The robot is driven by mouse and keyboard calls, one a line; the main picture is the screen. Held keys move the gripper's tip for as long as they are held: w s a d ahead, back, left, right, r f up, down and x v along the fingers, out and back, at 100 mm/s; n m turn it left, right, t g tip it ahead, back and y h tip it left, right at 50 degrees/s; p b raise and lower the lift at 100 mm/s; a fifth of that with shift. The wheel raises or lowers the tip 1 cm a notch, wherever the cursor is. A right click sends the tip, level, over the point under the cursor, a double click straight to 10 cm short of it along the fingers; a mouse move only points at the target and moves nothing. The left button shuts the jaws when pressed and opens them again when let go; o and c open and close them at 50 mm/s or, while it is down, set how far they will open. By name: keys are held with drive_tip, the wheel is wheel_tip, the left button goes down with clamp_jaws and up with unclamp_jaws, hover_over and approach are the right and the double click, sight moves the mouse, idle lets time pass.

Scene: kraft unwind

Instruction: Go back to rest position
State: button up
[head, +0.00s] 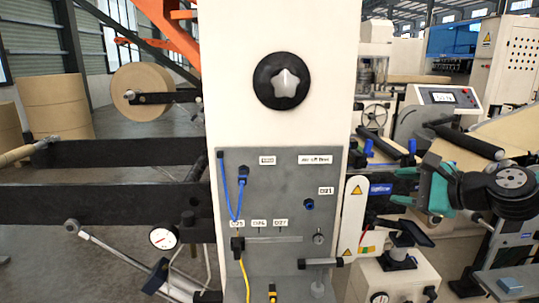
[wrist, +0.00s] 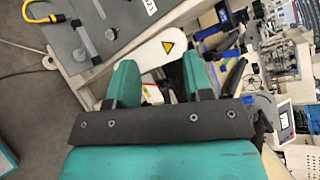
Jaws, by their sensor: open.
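My gripper (head: 412,182) is at the right of the head view, to the right of the grey control panel (head: 268,262) and in front of the machinery there. Its teal fingers also show in the wrist view (wrist: 160,75), spread apart with nothing between them. In the wrist view the panel (wrist: 75,40) is at the upper left, and a white plate with a yellow warning triangle (wrist: 160,45) lies beyond the fingertips. I see no contact between the fingers and the panel.
The white column (head: 230,60) bears a black round knob (head: 282,81). A blue cable (head: 241,195) and a yellow cable (head: 244,275) hang at the panel. A black lever (head: 404,232) stands below my gripper. Dark rails (head: 110,152) and a brown roll (head: 140,90) are at left.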

drive_tip(key=s+a+n+g, duration=0.6)
drive_tip(key=s+a+n, duration=0.3)
drive_tip(key=a+n, duration=0.15)
drive_tip(key=s+a+n+g+h, duration=0.2)
drive_tip(key=s+n+g+h, duration=0.2)
drive_tip(key=s+n, duration=1)
drive_tip(key=s+f+g, duration=0.1)
drive_tip(key=s, duration=0.3)
drive_tip(key=shift+s+a+h, duration=0.25)
drive_tip(key=shift+s+h, duration=0.05)
drive_tip(key=shift+s, duration=0.05)
